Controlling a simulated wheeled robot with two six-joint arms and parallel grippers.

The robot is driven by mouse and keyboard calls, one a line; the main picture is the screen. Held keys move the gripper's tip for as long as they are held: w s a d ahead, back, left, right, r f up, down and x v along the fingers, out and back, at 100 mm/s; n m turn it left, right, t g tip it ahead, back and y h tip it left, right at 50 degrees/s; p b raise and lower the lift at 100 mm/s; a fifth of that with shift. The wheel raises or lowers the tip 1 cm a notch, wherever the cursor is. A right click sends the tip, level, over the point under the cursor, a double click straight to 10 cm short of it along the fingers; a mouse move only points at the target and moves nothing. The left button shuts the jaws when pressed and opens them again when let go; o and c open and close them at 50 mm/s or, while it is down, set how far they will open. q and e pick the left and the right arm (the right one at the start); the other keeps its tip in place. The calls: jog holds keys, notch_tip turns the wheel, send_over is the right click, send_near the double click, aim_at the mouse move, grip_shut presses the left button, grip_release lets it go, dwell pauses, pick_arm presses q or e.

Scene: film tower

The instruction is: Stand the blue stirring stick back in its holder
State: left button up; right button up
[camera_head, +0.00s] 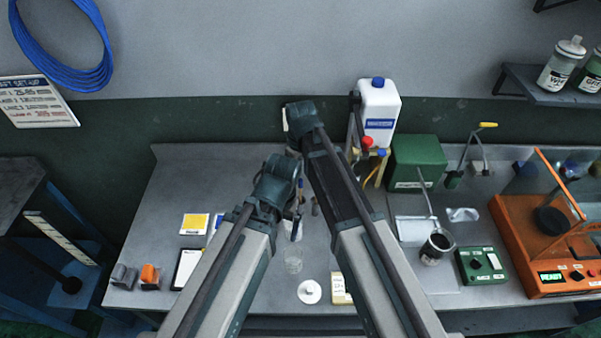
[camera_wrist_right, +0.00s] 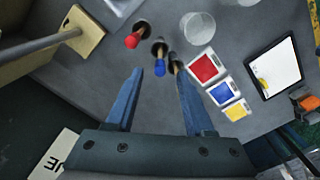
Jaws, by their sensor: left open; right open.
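The blue stirring stick (camera_wrist_right: 160,67) shows its blue tip in the right wrist view. Its short visible shaft runs to a dark round opening, where it appears to stand. A red-tipped stick (camera_wrist_right: 132,41) and a darker stick sit at similar openings on either side. My right gripper (camera_wrist_right: 156,74) is open, with one finger on each side of the blue tip in the picture. Contact is not visible. My left gripper (camera_head: 280,178) is in the middle of the head view, over the bench; its fingertips are hard to make out.
Red (camera_wrist_right: 203,67), blue and yellow cards lie beside the sticks. A clear beaker (camera_head: 293,260) and a white lid (camera_head: 309,291) stand near the front. A white jug (camera_head: 378,112) and green box (camera_head: 417,163) stand at the back. Both my arms hide the middle bench.

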notch_tip(320, 180, up, 6)
jog(key=p, duration=0.5)
jog(key=shift+r, duration=0.25)
jog(key=shift+f, duration=0.1)
dwell(0.4)
